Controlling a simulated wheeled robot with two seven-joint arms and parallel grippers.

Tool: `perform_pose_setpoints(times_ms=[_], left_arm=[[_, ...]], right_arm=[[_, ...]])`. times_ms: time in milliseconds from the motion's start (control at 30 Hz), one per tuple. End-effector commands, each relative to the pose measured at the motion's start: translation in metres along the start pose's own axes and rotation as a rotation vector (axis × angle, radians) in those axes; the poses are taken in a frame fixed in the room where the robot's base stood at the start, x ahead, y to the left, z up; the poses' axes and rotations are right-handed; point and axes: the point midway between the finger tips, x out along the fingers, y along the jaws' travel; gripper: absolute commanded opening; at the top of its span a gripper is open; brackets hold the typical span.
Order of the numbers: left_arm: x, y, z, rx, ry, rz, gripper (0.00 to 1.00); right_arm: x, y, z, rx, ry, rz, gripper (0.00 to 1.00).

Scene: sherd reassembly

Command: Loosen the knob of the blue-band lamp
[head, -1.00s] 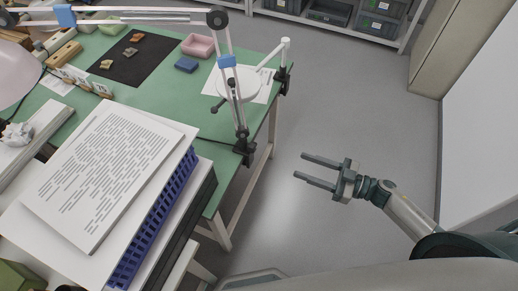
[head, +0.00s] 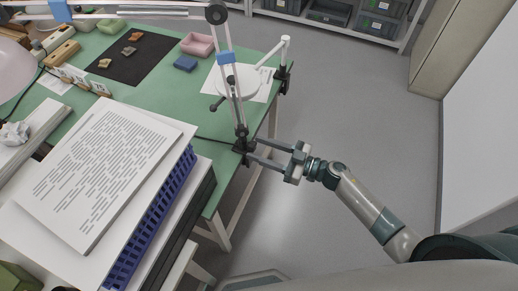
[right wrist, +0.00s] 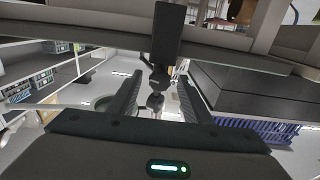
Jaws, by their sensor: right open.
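The blue-band lamp has a jointed pale arm with a blue band (head: 226,57) and stands at the green table's right edge. Its black clamp (head: 243,146) grips that edge; the clamp also shows large in the right wrist view (right wrist: 167,35). Below it, in the right wrist view, a dark screw with a rounded knob (right wrist: 155,101) shows between my fingers. My right gripper (head: 252,149) is open, its fingertips at the clamp, one on each side of the screw in the picture. I cannot tell whether they touch it. My left gripper is out of view.
A white post with a black clamp (head: 282,76) stands further along the table edge (head: 273,118). A paper stack (head: 105,165) and a blue rack (head: 150,222) are left of the clamp. Sherds lie on a black mat (head: 140,62). The floor on the right is clear.

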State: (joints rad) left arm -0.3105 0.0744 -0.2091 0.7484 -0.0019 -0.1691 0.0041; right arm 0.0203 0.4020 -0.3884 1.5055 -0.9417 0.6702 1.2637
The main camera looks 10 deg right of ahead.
Motion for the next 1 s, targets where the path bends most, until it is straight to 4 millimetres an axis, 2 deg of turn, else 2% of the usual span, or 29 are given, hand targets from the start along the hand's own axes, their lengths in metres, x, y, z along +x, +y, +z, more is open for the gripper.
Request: perform_pose_setpoints(times_ms=[133, 400, 433, 500, 600, 800, 1000], left_arm=[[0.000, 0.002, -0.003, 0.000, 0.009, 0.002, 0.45], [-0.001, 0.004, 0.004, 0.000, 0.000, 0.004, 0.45], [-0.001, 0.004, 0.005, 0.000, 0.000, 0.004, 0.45], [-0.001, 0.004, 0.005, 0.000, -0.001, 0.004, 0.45], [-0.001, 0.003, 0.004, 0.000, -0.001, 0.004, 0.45], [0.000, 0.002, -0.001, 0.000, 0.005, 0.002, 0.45], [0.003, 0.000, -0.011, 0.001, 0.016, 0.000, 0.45]], right_arm=[[0.007, 0.000, 0.000, 0.000, 0.001, 0.000, 0.45], [0.007, 0.000, 0.000, 0.000, 0.000, 0.000, 0.45], [0.007, 0.000, 0.000, 0.000, 0.000, 0.000, 0.40], [0.007, 0.000, 0.000, 0.000, 0.000, 0.000, 0.23], [0.007, 0.000, 0.000, 0.000, 0.000, 0.000, 0.04], [0.007, 0.000, 0.000, -0.018, 0.000, 0.000, 0.04], [0.006, 0.001, 0.000, -0.129, 0.000, 0.000, 0.04]])
